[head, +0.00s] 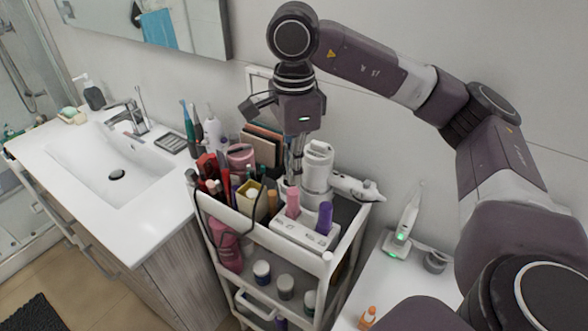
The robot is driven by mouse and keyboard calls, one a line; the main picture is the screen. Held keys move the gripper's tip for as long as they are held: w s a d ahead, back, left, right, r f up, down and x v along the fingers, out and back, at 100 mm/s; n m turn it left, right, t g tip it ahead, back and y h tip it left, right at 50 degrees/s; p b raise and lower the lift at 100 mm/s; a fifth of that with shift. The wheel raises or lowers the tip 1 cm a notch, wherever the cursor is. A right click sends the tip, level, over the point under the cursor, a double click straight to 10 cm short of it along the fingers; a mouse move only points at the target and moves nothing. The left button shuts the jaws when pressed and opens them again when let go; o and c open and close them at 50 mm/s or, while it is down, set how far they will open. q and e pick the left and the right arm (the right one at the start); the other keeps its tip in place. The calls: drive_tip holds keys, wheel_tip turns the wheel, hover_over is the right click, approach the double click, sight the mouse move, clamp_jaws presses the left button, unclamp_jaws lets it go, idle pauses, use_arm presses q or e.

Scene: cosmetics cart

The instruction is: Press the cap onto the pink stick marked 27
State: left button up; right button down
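A pink stick (293,203) and a purple stick (324,217) stand upright in a white holder (305,236) on the cart's top tier. The number 27 is too small to read. My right gripper (292,180) points down just above and behind the pink stick. Its fingers look close together, but I cannot tell whether they are shut or hold a cap. No loose cap can be made out. My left gripper is out of view.
The white cart (328,257) is crowded, with a cream box (251,201) left of the holder and a white hair dryer (317,168) behind it. A sink counter (141,226) is at left. A white surface (397,287) at right has some free room.

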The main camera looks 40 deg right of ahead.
drive_tip(key=shift+f+b, duration=1.1)
drive_tip(key=shift+f, duration=0.25)
drive_tip(key=shift+r, duration=0.1)
drive_tip(key=shift+r+p, duration=2.5)
drive_tip(key=shift+r, duration=1)
drive_tip(key=shift+f, duration=0.1)
